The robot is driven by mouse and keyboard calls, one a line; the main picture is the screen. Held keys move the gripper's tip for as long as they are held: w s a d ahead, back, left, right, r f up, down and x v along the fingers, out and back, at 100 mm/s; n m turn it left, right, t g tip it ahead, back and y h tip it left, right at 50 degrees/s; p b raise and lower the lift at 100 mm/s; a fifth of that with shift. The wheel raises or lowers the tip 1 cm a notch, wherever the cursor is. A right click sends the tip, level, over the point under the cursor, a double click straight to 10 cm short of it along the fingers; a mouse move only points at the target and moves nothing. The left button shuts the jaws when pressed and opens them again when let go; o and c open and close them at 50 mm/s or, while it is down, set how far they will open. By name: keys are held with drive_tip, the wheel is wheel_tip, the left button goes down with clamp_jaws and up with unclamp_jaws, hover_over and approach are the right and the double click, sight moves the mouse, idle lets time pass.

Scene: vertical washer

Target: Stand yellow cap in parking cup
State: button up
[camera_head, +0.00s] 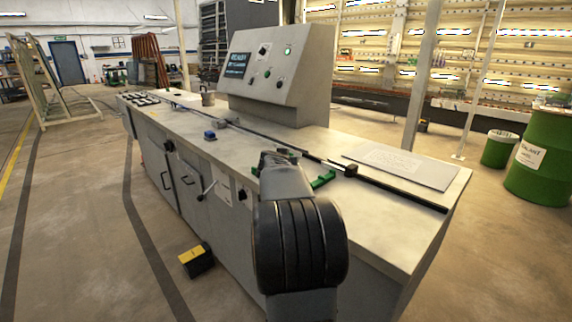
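My arm rises from the bottom centre and reaches over the front of a long grey machine bench (385,228). The far end of my arm, around my gripper (280,158), is small and dark, and its fingers cannot be made out. I cannot make out a yellow cap on the bench. A small grey cup-like thing (208,98) stands on the bench towards its far end; I cannot tell whether it is the parking cup. Green parts (322,180) show on both sides of my arm, partly hidden by it.
A small blue block (210,135) sits left of a dark rail (395,185) along the bench. A sloped control panel (275,70) stands behind. A flat grey plate (402,165) lies at right. A yellow-and-black box (197,260) is on the floor. Green barrels (542,158) stand far right.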

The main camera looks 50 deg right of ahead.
drive_tip(key=shift+f, duration=0.45)
drive_tip(key=o, duration=0.9)
drive_tip(key=shift+r, duration=0.1)
